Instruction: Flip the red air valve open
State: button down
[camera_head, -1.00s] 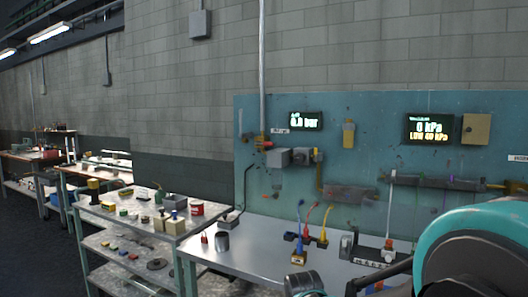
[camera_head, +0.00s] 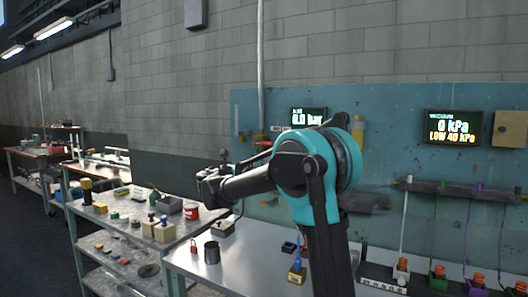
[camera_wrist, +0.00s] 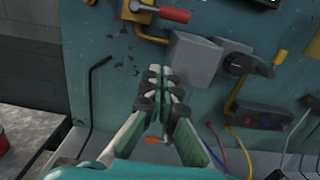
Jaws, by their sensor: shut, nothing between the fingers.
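The red air valve handle (camera_wrist: 174,14) shows at the top of the wrist view. It lies roughly level, on a brass fitting (camera_wrist: 140,8) on the teal panel. My gripper (camera_wrist: 162,76) is shut and empty in the wrist view. Its fingertips appear below the red handle in the picture and apart from it. In the head view my arm crosses in front of the panel, and the valve area (camera_head: 260,138) shows only small and partly. The air display (camera_head: 308,118) reads 0.0 bar.
A grey box (camera_wrist: 192,60) and a black knob (camera_wrist: 240,64) sit right of my gripper on the panel. A bent black rod (camera_wrist: 92,92) is at left. The bench (camera_head: 195,262) below carries a padlock, a dark cup and cables. A vacuum display (camera_head: 453,127) reads 0 kPa.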

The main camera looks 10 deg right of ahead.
dwell(0.3)
jog(key=w+d+r, duration=0.4)
jog(key=w+d, duration=0.2)
jog(key=w, duration=0.2)
jog(key=shift+w+d+r, duration=0.2)
jog(key=shift+w, duration=0.15)
